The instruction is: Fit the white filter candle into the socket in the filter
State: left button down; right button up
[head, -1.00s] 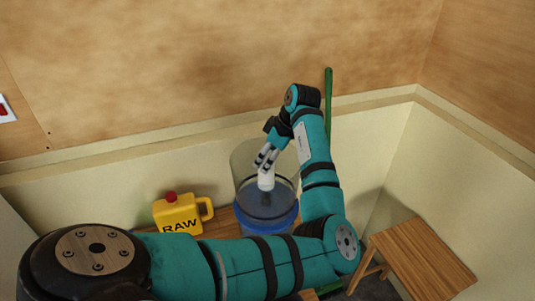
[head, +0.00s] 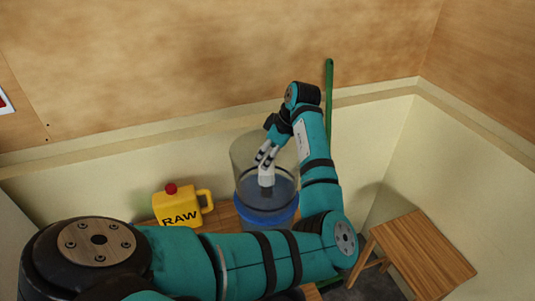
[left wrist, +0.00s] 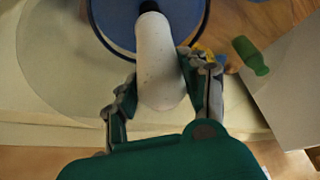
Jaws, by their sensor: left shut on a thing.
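The white filter candle (head: 266,181) is held over the blue inner floor of the filter (head: 265,217), a clear cylinder with a blue lower part. My left gripper (head: 266,163) reaches down inside the clear wall. In the left wrist view, its two fingers (left wrist: 165,88) are shut on the candle (left wrist: 158,55), one on each side. The candle's far end has a dark tip close to the blue disc (left wrist: 185,18) of the filter. The candle hides the socket, so I cannot tell whether they touch. My right gripper is not in view.
A yellow can (head: 180,208) marked RAW with a red cap stands left of the filter on a wooden surface. A wooden stool (head: 420,255) stands to the right. A green pole (head: 329,100) leans behind my arm. Walls close off the back and right.

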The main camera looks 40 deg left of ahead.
pick_arm(q)
jog(key=shift+p, duration=0.75)
dwell(0.9)
jog(key=shift+f+b, duration=0.65)
jog(key=shift+f, duration=1.15)
dwell(1.1)
jog(key=c, duration=0.6)
grip_release()
jog(key=v, duration=1.2)
